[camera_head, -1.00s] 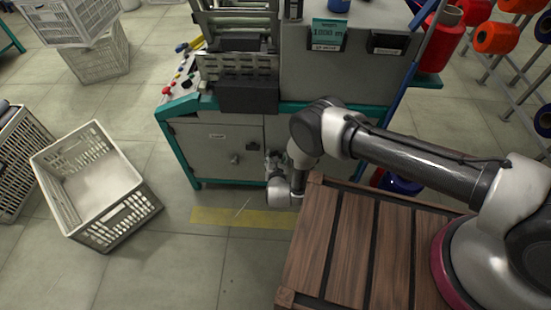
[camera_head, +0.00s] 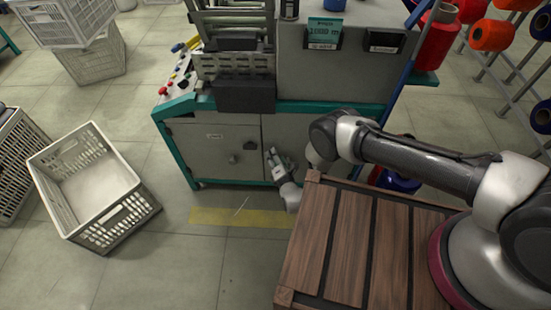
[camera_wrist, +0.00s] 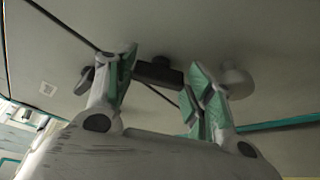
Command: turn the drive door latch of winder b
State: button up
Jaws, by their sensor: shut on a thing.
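The winder (camera_head: 207,146) has a grey cabinet front with two door panels and a teal frame. My gripper (camera_head: 271,157) is at the front, near the seam between the panels. In the wrist view my gripper (camera_wrist: 157,88) has its green-padded fingers on either side of a dark bar-shaped latch (camera_wrist: 158,71), shut on it. The bar lies across the view near the dark seam line. In the head view my gripper hides this latch. A rounded pale knob (camera_wrist: 236,82) sits right of the fingers. I cannot read a winder letter.
A slatted wooden surface (camera_head: 345,235) lies below my arm. An empty crate (camera_head: 95,190) stands on the floor at left. A yellow floor strip (camera_head: 235,217) runs before the cabinet. A door handle (camera_head: 233,159) protrudes on the left panel. Red bobbins (camera_head: 437,45) are at right.

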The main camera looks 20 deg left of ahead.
jog(key=shift+m, duration=0.3)
jog(key=shift+c, duration=0.2)
jog(key=o, duration=1)
jog(key=shift+o, duration=0.2)
notch_tip(320, 180, up, 10)
jog(key=shift+f, duration=0.1)
jog(key=shift+c, duration=0.2)
